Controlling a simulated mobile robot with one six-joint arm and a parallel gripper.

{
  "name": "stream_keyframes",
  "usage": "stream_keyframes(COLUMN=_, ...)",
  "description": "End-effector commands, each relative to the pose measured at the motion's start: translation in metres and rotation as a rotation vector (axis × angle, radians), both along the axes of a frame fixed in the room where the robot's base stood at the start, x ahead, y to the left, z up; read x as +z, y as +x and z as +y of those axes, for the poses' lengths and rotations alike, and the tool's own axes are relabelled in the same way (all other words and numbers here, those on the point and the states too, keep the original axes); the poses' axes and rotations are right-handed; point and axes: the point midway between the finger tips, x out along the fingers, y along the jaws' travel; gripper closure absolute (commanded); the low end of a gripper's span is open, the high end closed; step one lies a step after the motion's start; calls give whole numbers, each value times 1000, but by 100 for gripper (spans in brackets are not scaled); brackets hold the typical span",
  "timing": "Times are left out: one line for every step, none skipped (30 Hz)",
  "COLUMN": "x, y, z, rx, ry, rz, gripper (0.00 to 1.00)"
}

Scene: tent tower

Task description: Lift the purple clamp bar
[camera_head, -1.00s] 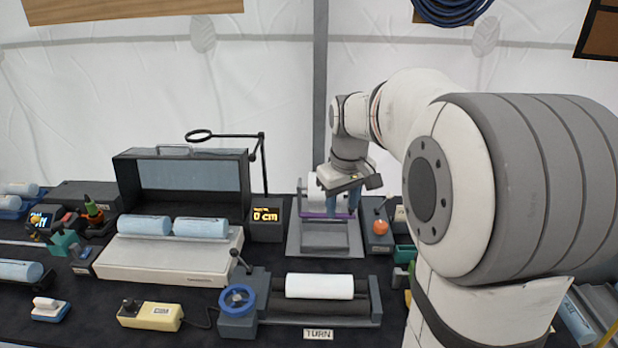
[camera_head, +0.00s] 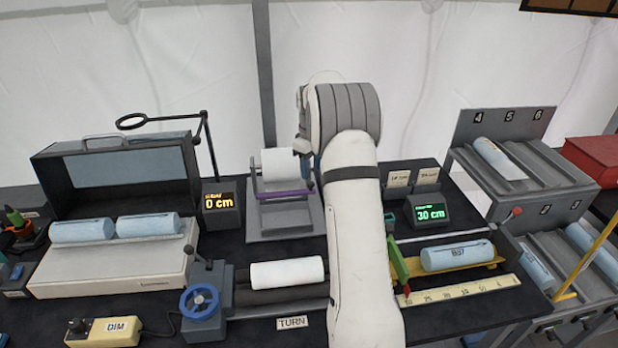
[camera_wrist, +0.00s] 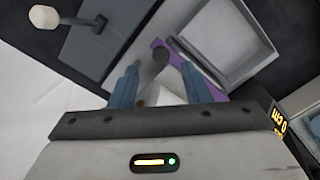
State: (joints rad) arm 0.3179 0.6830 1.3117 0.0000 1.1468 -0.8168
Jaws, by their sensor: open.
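The purple clamp bar (camera_head: 283,195) lies across the front of a grey holder, below a white paper roll (camera_head: 280,165). Its right end is close to my arm. In the wrist view, part of the purple bar (camera_wrist: 205,88) runs diagonally beside the right finger. My gripper (camera_wrist: 160,70) is open, its two blue fingers apart with the end of a white shape and a dark round knob showing between them. I cannot tell whether a finger touches the bar. In the head view my arm hides most of the gripper, near the holder's right side.
A lit "0 cm" display (camera_head: 221,208) stands left of the holder. A roller unit with a blue handwheel (camera_head: 200,301) and white roll is in front. Right of my arm are a "30 cm" display (camera_head: 430,212), a yellow ruler (camera_head: 470,290) and a numbered rack (camera_head: 545,165).

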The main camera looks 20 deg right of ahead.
Motion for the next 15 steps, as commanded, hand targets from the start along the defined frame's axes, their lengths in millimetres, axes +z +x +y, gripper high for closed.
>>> stream_keyframes(x=-9, y=0, z=1, rx=0, ry=2, rz=5, gripper=57)
stream_keyframes(x=-13, y=0, z=1, rx=1, ry=1, rz=4, gripper=57)
stream_keyframes(x=-19, y=-1, z=1, rx=1, ry=1, rz=4, gripper=57)
stream_keyframes(x=-24, y=-1, z=1, rx=1, ry=1, rz=3, gripper=57)
stream_keyframes(x=-28, y=0, z=1, rx=1, ry=2, rz=3, gripper=57)
stream_keyframes(x=-33, y=0, z=1, rx=1, ry=1, rz=3, gripper=57)
stream_keyframes(x=-36, y=0, z=2, rx=1, ry=1, rz=3, gripper=57)
stream_keyframes(x=-39, y=0, z=2, rx=1, ry=0, rz=1, gripper=57)
stream_keyframes(x=-41, y=0, z=2, rx=2, ry=1, rz=3, gripper=57)
stream_keyframes(x=-43, y=0, z=2, rx=2, ry=0, rz=1, gripper=57)
stream_keyframes(x=-45, y=0, z=2, rx=2, ry=0, rz=1, gripper=57)
stream_keyframes(x=-46, y=0, z=2, rx=2, ry=0, rz=0, gripper=57)
stream_keyframes(x=-46, y=0, z=2, rx=2, ry=0, rz=0, gripper=57)
stream_keyframes(x=-47, y=0, z=2, rx=2, ry=0, rz=0, gripper=57)
stream_keyframes(x=-47, y=0, z=2, rx=2, ry=0, rz=0, gripper=57)
